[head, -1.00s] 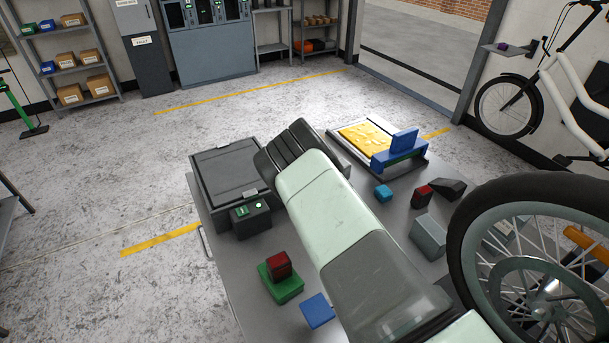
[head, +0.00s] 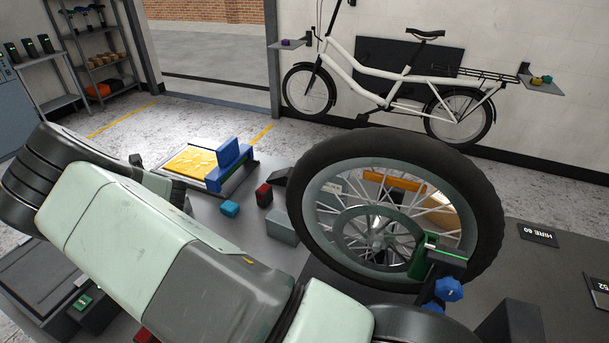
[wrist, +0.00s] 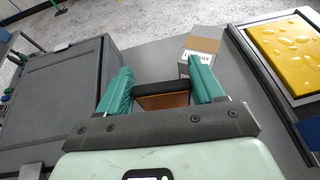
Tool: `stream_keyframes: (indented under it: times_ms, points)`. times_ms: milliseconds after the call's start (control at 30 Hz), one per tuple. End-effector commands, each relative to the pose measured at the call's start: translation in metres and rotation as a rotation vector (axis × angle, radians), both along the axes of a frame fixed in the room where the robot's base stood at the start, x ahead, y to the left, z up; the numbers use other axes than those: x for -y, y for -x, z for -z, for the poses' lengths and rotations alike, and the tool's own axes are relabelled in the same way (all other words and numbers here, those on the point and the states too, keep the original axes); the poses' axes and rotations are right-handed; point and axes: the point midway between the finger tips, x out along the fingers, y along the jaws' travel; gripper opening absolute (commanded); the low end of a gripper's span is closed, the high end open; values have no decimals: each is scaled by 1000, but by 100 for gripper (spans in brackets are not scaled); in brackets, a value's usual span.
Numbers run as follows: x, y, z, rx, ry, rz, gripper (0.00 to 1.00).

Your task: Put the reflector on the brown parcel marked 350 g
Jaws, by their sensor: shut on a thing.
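In the wrist view my gripper (wrist: 162,90) has its two green fingers on either side of an orange piece with a dark upper edge, which looks like the reflector (wrist: 163,101). The gripper is shut on it. Beyond the fingertips stands a brownish-grey box with a white label, likely a parcel (wrist: 207,38); its lettering is too small to read surely. The right finger overlaps the lower part of this box in the picture. In the head view my arm covers this area, and the gripper, held piece and labelled box cannot be made out.
A large wheel (head: 318,160) stands at the bench's right. A yellow pad in a tray (head: 190,161), a blue tool (head: 232,165), a cyan block (head: 229,208) and a red-and-black block (head: 263,195) lie left of it. A dark lidded case (wrist: 60,95) is left of my gripper.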

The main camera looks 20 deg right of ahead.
Motion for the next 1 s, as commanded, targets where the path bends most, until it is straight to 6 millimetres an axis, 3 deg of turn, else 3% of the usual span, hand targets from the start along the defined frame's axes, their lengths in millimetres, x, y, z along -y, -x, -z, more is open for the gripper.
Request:
stream_keyframes:
  times_ms: [167,333,533,767,1000]
  points:
    - [69,-25,-7,2,0,108,38]
    - [160,-45,-14,3,-2,244,38]
    - [270,-53,-24,4,-3,406,38]
    - [395,-39,-34,4,-3,593,38]
    - [521,-1,-45,4,-4,789,38]
